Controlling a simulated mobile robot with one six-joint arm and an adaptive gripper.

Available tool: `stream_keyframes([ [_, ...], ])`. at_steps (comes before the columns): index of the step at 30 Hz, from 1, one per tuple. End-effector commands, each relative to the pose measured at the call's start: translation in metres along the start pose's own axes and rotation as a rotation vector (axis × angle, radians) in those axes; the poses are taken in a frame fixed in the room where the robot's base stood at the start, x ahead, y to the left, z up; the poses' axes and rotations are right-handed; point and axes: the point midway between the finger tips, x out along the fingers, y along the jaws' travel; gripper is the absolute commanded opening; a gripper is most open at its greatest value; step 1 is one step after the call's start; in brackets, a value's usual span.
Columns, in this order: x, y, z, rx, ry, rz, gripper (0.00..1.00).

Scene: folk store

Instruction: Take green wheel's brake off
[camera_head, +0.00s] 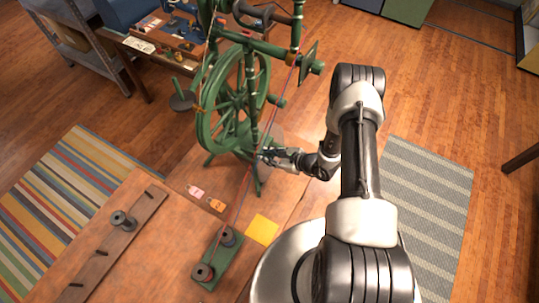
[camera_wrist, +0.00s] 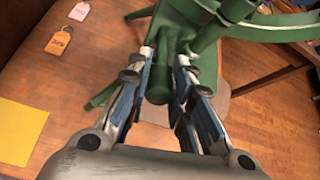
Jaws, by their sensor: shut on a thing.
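The green spinning wheel (camera_head: 205,128) stands at the far end of the wooden table (camera_head: 135,205). Part of its curved green rim (camera_wrist: 270,30) shows at the upper right in the wrist view. My gripper (camera_head: 264,156) is low beside the wheel's frame, with its fingers closed on a short green knob (camera_wrist: 156,88). In the wrist view my gripper (camera_wrist: 165,55) has one finger on either side of this knob. I cannot tell from its look whether the knob is the brake. In the head view my fingers hide it.
A pink tag (camera_head: 195,191), an orange tag (camera_head: 216,205) and a yellow note (camera_head: 262,229) lie on the table. A green stand (camera_head: 222,262) with two dark bobbins is nearer, with red and blue threads reaching up to the wheel. A peg rail (camera_head: 98,256) lies left.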

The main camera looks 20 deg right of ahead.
Motion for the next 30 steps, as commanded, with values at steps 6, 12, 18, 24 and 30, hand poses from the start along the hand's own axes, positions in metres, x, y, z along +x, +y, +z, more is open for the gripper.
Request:
stream_keyframes([
  [6,0.0001,0.0007,-0.0003,0.0,0.005,0.002,0.0],
  [12,0.0001,0.0005,-0.0001,0.0,0.004,0.002,0.23],
  [18,0.0001,0.0002,0.0001,0.0,0.003,0.001,0.37],
  [24,0.0001,0.0,0.0002,0.0,0.003,0.001,0.41],
  [30,-0.0019,-0.0004,0.0002,0.0,0.003,0.0,0.41],
])
